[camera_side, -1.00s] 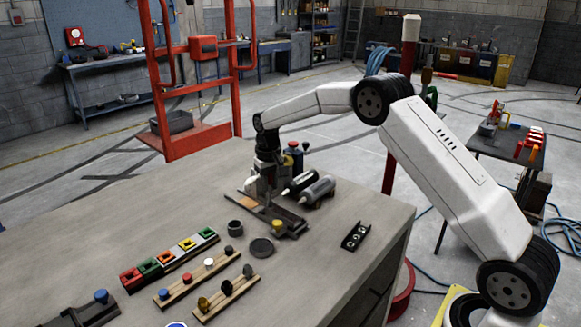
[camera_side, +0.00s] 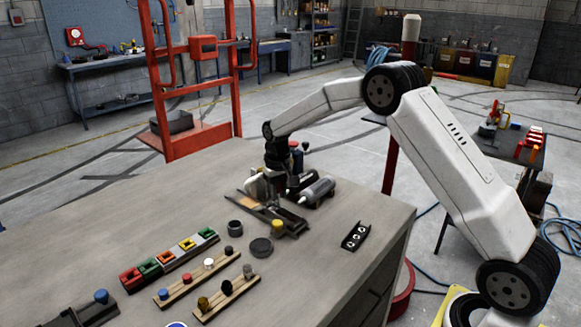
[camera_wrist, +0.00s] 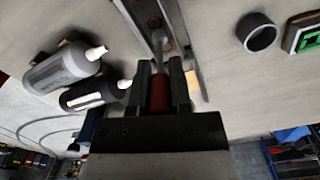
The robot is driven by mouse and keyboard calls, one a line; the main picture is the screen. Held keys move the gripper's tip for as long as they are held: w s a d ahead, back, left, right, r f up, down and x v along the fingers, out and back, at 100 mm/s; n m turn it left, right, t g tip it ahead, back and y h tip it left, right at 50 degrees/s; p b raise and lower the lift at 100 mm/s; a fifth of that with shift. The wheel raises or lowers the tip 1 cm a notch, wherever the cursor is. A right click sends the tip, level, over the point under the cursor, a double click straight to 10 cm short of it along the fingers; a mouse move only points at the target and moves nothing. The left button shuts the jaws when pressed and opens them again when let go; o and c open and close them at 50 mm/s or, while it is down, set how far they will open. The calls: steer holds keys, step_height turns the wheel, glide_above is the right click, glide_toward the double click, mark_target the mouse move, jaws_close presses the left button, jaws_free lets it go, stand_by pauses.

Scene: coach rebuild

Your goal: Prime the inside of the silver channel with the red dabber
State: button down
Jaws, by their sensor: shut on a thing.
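My gripper (camera_wrist: 160,80) is shut on the red dabber (camera_wrist: 158,95), whose grey tip points away from the jaws. The silver channel (camera_wrist: 184,30) is a long, narrow trough, and round reddish marks show on its floor in the wrist view. The dabber's tip overlaps the inside of the channel there; I cannot tell whether it touches. In the side view my gripper (camera_side: 271,183) is low over the far part of the channel (camera_side: 290,219). The dabber is hidden by the gripper and blur in that view.
Two bottles, one grey (camera_side: 318,191) and one black (camera_wrist: 92,96), lie close beside the channel. A dark ring (camera_side: 235,227) and a round dark disc (camera_side: 261,247) stand nearer. Coloured blocks (camera_side: 165,256) and wooden racks (camera_side: 228,297) fill the front. A black three-hole plate (camera_side: 356,236) lies right.

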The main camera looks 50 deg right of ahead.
steer(key=shift+s, duration=3.05)
step_height(320, 180, up, 8)
steer(key=shift+w, duration=0.15)
steer(key=w, duration=0.9)
stand_by(0.5)
steer(key=shift+f, duration=0.15)
